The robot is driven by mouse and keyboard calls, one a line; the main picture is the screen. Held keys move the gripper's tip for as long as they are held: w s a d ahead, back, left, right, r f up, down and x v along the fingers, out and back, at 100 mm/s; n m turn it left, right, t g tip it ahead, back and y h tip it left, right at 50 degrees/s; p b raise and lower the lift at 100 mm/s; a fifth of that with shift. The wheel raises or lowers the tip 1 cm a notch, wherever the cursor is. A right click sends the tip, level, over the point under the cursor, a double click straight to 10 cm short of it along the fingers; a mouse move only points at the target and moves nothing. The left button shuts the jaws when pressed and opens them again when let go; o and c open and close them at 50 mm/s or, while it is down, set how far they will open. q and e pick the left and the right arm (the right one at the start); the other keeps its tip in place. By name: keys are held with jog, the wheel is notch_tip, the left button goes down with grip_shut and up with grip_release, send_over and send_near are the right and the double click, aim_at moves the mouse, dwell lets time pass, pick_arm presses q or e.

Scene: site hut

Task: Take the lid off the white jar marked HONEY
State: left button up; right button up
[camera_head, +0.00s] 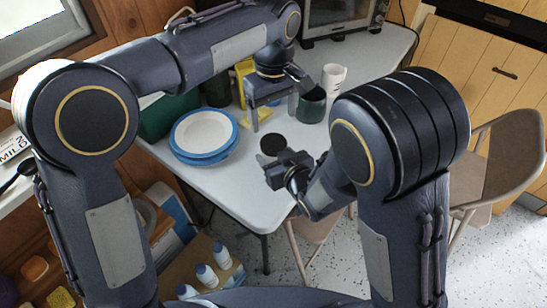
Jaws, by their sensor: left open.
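A white cylindrical vessel (334,76) with dark marks stands toward the back right of the table. Its marks are too small to read, so I cannot tell whether it is the HONEY jar, and I cannot make out a lid on it. My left gripper (276,108) is open and empty, fingers pointing down over the table, to the left of a dark green mug (313,106). My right gripper (282,170) is low near the table's front right edge; its jaws are too unclear to read. A round black disc (273,144) lies between the two grippers.
The pale table (232,190) holds stacked blue-rimmed plates (203,134), a yellow packet (243,78) and a dark green box (168,117). An oven (338,18) stands at the back. A beige chair (503,160) is at right. The table's front left is clear.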

aim_at(274, 142)
jog(key=c, duration=0.5)
pick_arm(q)
jog(key=m, duration=0.6)
pick_arm(e)
grip_shut()
pick_arm(q)
jog(key=m, duration=1)
jog(key=shift+m, duration=0.3)
jog(key=m, duration=1.2)
jog(key=shift+m, duration=0.4)
jog(key=m, duration=0.4)
jog(key=shift+m, duration=0.4)
jog(key=m, duration=0.4)
jog(key=shift+m, duration=0.4)
jog(key=m, duration=0.5)
jog(key=shift+f+m, duration=0.5)
jog(key=shift+f, duration=0.05)
notch_tip(274, 142, down, 7)
jog(key=shift+r, duration=0.1)
